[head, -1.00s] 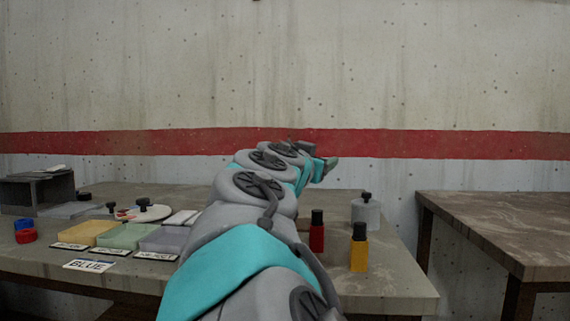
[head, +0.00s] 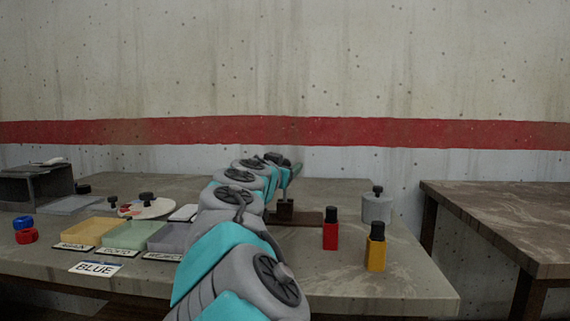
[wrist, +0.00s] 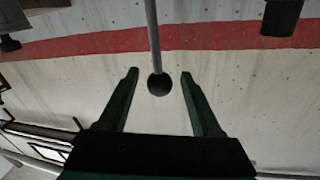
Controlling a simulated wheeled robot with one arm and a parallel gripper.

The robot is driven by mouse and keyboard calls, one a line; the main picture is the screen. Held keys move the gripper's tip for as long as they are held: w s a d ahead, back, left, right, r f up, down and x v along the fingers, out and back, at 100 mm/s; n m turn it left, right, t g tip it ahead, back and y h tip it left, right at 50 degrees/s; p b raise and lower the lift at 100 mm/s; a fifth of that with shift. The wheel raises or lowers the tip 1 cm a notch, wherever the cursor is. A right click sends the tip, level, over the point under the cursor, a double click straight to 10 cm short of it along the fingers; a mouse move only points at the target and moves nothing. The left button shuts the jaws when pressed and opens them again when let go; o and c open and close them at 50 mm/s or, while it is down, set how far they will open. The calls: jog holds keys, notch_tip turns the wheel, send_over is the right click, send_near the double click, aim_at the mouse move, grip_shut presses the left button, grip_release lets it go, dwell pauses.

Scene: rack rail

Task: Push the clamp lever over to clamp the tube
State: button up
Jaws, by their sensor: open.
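In the wrist view the clamp lever is a thin grey rod (wrist: 152,35) ending in a black ball knob (wrist: 158,84). My gripper (wrist: 160,76) is open, with its two green fingers on either side of the knob. I see a gap on both sides; the depth between knob and fingers is hard to judge. In the head view my gripper (head: 292,168) is small at the arm's far end, above a dark brown base (head: 308,218) with a short upright block (head: 285,208). My arm covers part of that base. I cannot make out the tube.
A red bottle (head: 330,233), a yellow bottle (head: 376,250) and a grey jar (head: 377,206) stand right of the arm. A second table (head: 500,220) is at the right.

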grip_shut()
dwell(0.6)
dwell(0.9)
